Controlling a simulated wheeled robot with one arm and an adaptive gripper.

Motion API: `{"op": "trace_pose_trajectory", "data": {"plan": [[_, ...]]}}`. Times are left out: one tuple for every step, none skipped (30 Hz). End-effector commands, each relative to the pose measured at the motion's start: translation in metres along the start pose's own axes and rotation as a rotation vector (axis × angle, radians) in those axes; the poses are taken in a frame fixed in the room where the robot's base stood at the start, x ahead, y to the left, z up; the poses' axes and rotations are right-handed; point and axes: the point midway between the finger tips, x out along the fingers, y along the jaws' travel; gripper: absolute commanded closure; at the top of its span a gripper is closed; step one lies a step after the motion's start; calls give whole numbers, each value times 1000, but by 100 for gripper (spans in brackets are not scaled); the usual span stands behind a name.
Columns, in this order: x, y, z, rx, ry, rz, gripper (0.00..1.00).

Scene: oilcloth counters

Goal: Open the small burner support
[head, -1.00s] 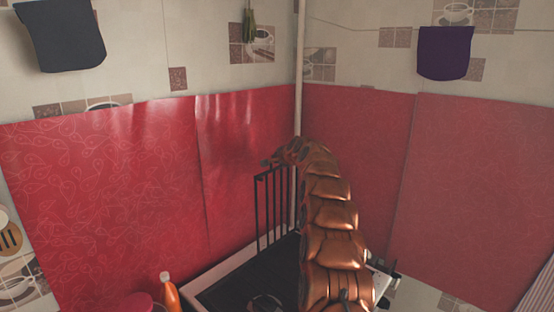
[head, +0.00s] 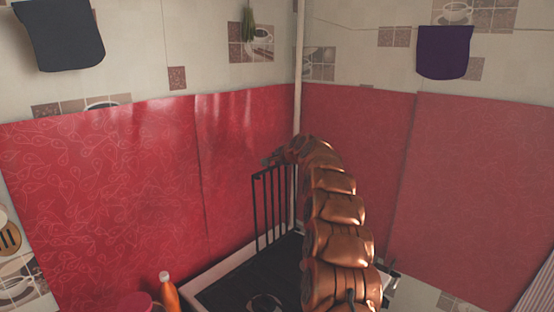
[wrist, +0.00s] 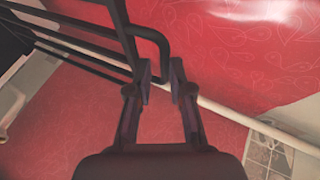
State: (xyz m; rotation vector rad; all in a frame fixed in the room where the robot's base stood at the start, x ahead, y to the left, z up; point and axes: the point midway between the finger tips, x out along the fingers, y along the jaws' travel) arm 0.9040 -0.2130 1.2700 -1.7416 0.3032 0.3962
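The small burner support (head: 270,205) is a black wire grate. In the head view it stands upright at the back of the dark hob (head: 238,285), by the wall corner. My arm curves over from the right, and my gripper (head: 268,160) is at the grate's top edge, partly hidden by my wrist. In the wrist view my gripper (wrist: 161,75) has its two fingers a little apart. The bent corner of a black grate bar (wrist: 155,38) reaches in between the fingertips. I cannot tell whether the fingers touch it.
Red patterned oilcloth (head: 120,190) covers both walls behind the hob. A pale vertical pipe (head: 299,60) runs down the corner close to the grate. An orange bottle (head: 169,292) and a red pot (head: 132,303) stand front left of the hob.

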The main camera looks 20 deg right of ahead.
Motion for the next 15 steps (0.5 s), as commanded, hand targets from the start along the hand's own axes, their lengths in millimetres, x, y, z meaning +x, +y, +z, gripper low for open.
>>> {"op": "trace_pose_trajectory", "data": {"plan": [[-4,0,0,1,-1,1,80],[-6,0,0,1,-1,0,80],[-9,0,0,1,0,0,80],[-11,0,0,1,0,-1,80],[-13,0,1,1,0,-1,80],[-16,0,1,1,-1,0,80],[-19,0,1,1,-1,0,80],[-22,0,1,1,-1,0,80],[-25,0,0,0,-1,1,80],[-27,0,0,1,-1,1,80],[-30,1,0,1,-1,1,80],[-33,1,1,1,-2,2,80],[-36,1,1,1,-2,2,80],[-38,1,1,0,-3,2,80],[-42,1,2,0,-3,1,80]]}}
